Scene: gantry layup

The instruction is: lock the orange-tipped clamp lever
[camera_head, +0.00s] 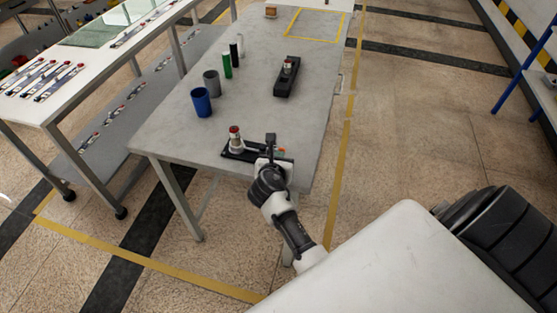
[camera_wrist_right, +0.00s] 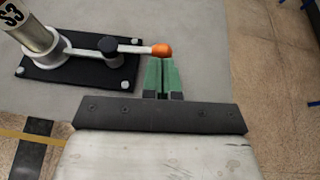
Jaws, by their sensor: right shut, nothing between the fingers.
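The clamp has a black base plate (camera_wrist_right: 75,82) with bolts at its corners, near the table's front edge. Its silver lever (camera_wrist_right: 85,51) lies roughly flat and runs right to an orange tip (camera_wrist_right: 161,50). My left gripper is out of view.
A blue cup (camera_head: 201,103), a grey cup (camera_head: 212,83), a green cylinder (camera_head: 227,65) and a black one (camera_head: 234,54) stand along the table's left side. A second black fixture (camera_head: 286,83) sits further back. The middle of the grey table (camera_head: 250,105) is clear.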

